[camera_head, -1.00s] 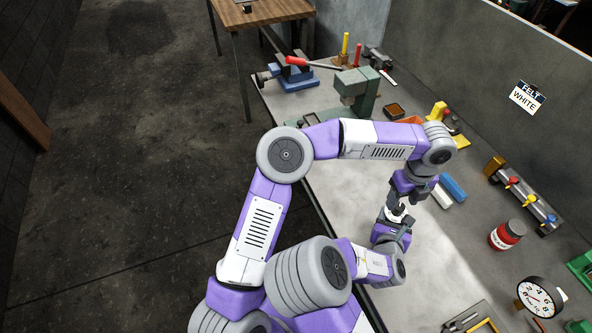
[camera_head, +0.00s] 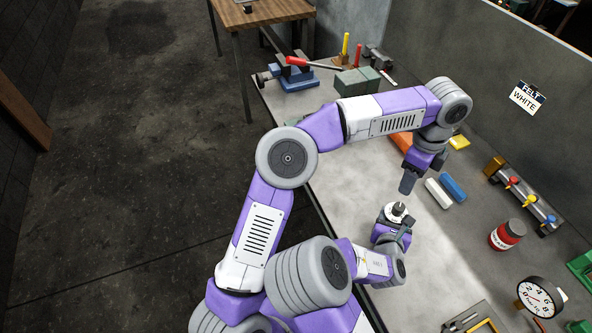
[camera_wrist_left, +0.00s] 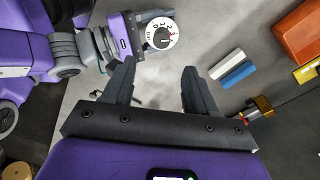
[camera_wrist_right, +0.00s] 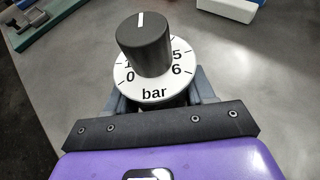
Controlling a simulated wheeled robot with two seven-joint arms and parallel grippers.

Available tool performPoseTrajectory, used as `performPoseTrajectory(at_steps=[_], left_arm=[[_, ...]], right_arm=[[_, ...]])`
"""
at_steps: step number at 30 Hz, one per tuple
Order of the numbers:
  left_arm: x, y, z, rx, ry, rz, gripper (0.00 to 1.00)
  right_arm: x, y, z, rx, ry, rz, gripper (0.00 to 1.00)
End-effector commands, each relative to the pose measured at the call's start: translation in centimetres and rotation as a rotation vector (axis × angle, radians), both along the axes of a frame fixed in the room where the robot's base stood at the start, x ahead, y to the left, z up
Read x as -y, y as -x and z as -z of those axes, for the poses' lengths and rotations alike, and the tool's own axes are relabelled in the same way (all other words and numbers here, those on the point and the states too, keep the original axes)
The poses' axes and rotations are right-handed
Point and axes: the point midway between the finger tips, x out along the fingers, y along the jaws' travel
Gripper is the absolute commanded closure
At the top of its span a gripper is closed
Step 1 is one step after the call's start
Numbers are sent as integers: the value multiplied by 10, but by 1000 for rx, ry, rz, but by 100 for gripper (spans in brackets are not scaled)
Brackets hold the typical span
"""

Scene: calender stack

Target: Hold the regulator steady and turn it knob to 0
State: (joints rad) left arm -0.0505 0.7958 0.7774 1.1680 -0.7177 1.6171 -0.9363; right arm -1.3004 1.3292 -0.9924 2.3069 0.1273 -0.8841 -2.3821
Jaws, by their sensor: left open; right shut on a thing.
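The regulator has a black knob (camera_wrist_right: 146,42) on a round white dial (camera_wrist_right: 154,94) marked in bar. In the right wrist view the knob's white line points to the far side, away from the 0 at the near left; the number it meets is hidden behind the knob. The dial also shows in the left wrist view (camera_wrist_left: 151,43) and in the head view (camera_head: 395,213). My right gripper (camera_head: 397,226) is shut on the regulator's body below the dial, which is upright. My left gripper (camera_wrist_left: 160,68) is open and empty, above and apart from the knob.
A white block (camera_head: 438,193) and a blue block (camera_head: 453,186) lie beyond the regulator. A red jar (camera_head: 507,236), a gauge (camera_head: 539,298) and a rack with coloured valves (camera_head: 524,195) stand at right.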

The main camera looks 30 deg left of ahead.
Motion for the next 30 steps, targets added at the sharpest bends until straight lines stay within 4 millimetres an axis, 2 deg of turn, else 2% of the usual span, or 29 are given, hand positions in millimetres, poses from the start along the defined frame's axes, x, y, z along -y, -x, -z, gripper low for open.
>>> performPoseTrajectory(at_steps=[30], left_arm=[[-14,-7,13,-201,-5,-1285,43]], right_arm=[[0,0,0,1,-1,-1,98]])
